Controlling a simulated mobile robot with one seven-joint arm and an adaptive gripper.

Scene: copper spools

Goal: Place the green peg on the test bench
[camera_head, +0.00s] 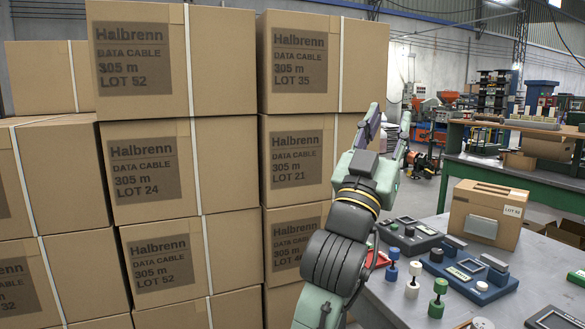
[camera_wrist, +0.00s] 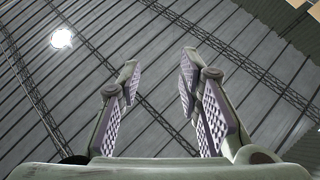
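A green peg (camera_head: 438,298) stands upright on the near grey table (camera_head: 395,308), at the front, to the right of my forearm. It is the right one of a short row, with a white peg (camera_head: 412,281) and a blue peg (camera_head: 392,264) to its left. My gripper (camera_head: 388,121) is raised in front of the cartons, well above the table and far from the peg. In the wrist view my gripper (camera_wrist: 157,95) points up at the roof, its fingers wide apart with nothing between them. Which surface is the test bench, I cannot tell for certain.
Stacked cartons (camera_head: 153,165) form a wall at left, close to my arm. On the grey table stand a blue fixture (camera_head: 468,272), a dark device (camera_head: 408,236) and a small carton (camera_head: 487,213). A green-framed workbench (camera_head: 515,178) stands behind at right.

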